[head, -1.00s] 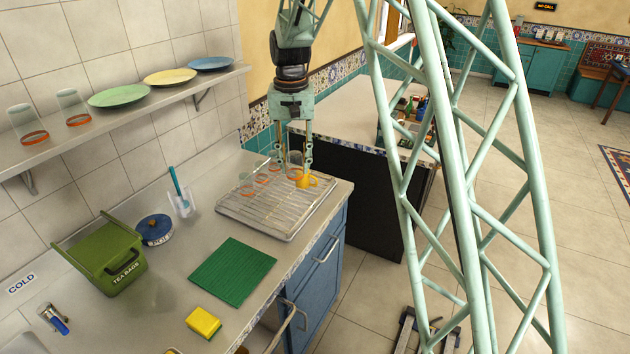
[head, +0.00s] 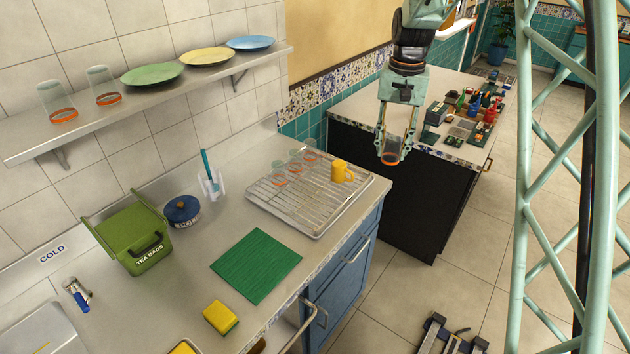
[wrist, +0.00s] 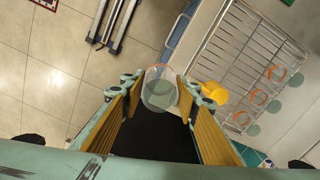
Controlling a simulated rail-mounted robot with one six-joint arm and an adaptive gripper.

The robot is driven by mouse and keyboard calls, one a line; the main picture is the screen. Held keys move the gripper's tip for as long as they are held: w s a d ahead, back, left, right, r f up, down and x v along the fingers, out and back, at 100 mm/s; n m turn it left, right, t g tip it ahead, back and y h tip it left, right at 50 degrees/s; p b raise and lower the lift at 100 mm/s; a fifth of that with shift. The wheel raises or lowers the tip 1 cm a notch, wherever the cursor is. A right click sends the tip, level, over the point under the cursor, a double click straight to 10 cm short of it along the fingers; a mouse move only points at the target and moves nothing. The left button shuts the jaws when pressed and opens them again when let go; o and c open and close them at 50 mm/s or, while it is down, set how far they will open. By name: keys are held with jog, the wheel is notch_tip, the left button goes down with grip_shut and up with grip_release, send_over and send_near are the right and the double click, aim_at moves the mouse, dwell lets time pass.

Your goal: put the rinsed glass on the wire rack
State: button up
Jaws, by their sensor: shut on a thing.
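My gripper (head: 393,150) is shut on a clear glass with an orange band (head: 390,159). It holds the glass in the air, right of the counter edge and in front of the dark cabinet side. In the wrist view the glass (wrist: 158,94) sits between the two yellow-padded fingers (wrist: 159,84). Its orange band is at the lower end in the head view; which end is the mouth I cannot tell. The wire rack (head: 318,212) lies in its tray on the counter, left of my gripper. Three similar glasses (head: 279,174) stand along its back left side.
A yellow mug (head: 341,171) stands at the rack's back right; it is close beside the right finger in the wrist view (wrist: 211,93). The rack's front and middle are bare. A green mat (head: 256,265), blue-lidded pot (head: 182,211) and tea-bag box (head: 130,236) are on the counter.

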jog(key=shift+a, duration=0.1)
jog(key=s+a+f+n+p, duration=0.1)
jog(key=s+a+f+n, duration=0.2)
jog(key=a, duration=0.3)
jog(key=s+a+f+n+p, duration=0.2)
jog(key=s+a+n, duration=0.1)
jog(key=a+n, duration=0.2)
jog(key=shift+s+a+f+n, duration=0.35)
jog(key=shift+a+f+n, duration=0.05)
jog(key=shift+a, duration=0.35)
jog(key=s+a+f+n+p, duration=0.1)
jog(key=s+a+n, duration=0.2)
jog(key=s+a+f+n+p, duration=0.1)
jog(key=s+a+f+n, duration=0.1)
jog(key=s+a+n, duration=0.1)
jog(key=s+a+f+n+p, duration=0.1)
jog(key=s+a+n, duration=0.2)
jog(key=s, duration=0.1)
jog(key=shift+s+a+f+p, duration=0.15)
jog(key=shift+a+f+p, duration=0.15)
jog(key=shift+a+p, duration=0.1)
jog(key=shift+c, duration=0.2)
send_over(315, 200)
jog(key=shift+s+f+p, duration=0.35)
jog(key=shift+f+p, duration=0.05)
jog(key=shift+f, duration=0.3)
jog(key=shift+w, duration=0.1)
jog(key=shift+w, duration=0.25)
jog(key=shift+w+f, duration=0.1)
jog(key=shift+f, duration=1.7)
